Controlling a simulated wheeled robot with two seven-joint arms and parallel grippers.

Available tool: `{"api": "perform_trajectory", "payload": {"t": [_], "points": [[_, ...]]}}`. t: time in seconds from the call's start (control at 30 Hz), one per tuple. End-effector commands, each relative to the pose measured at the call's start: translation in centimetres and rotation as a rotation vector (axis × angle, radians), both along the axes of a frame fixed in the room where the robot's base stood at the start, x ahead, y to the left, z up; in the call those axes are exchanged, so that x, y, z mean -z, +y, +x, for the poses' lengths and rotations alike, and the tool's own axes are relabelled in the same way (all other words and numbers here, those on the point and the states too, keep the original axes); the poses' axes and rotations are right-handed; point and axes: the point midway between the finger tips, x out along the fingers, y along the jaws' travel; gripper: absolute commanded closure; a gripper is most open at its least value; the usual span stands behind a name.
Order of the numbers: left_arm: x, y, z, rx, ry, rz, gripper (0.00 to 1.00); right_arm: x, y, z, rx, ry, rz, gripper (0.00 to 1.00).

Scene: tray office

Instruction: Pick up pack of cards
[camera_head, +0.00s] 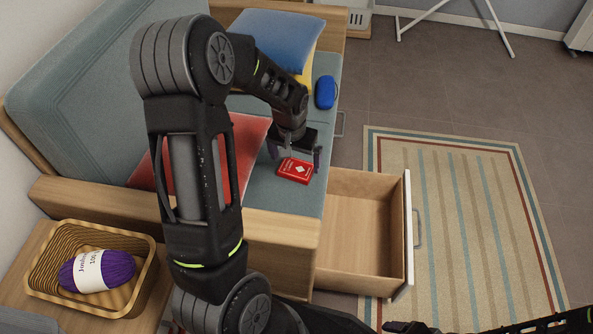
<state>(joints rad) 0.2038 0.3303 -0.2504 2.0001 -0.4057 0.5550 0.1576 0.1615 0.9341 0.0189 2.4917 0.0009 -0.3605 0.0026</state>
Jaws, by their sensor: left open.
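The pack of cards (295,171) is a small red box with a white diamond mark. It lies flat on the grey-green seat of the sofa, near the seat's front right corner. My left gripper (295,158) is just above and behind the pack, pointing down, with its fingers spread apart and nothing seen between them. One finger shows left of the pack and one at its right edge; I cannot tell whether they touch it. Part of my right arm (545,322) shows at the bottom right edge; its gripper is not clearly seen.
An open, empty wooden drawer (360,225) juts out below the seat. A basket (45,265) holds purple yarn (75,274).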

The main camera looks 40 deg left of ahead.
Motion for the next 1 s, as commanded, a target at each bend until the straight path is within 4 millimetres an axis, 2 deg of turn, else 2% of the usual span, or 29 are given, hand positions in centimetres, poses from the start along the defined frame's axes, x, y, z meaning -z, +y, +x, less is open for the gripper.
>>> {"api": "perform_trajectory", "payload": {"t": [0.03,0.1,0.23,0.83,1.0], "points": [[1.3,-0.1,0.0,0.0,0.003,-0.001,0.0,0.8,-0.1,0.1,0.003,-0.002,-0.002,0.21],[2.3,-0.1,0.1,0.0,0.002,-0.001,0.0,1.1,-0.2,0.2,0.006,-0.004,-0.004,0.21],[3.3,0.0,0.3,-0.001,0.002,-0.001,0.0,1.4,-0.4,0.4,0.009,-0.006,-0.005,0.21],[3.3,0.0,0.4,0.0,0.0,0.0,0.0,1.3,-0.3,0.3,0.008,-0.006,-0.005,0.21],[3.3,0.0,0.4,0.0,0.0,0.0,0.12,1.3,-0.3,0.3,0.008,-0.006,-0.005,0.21]]}}
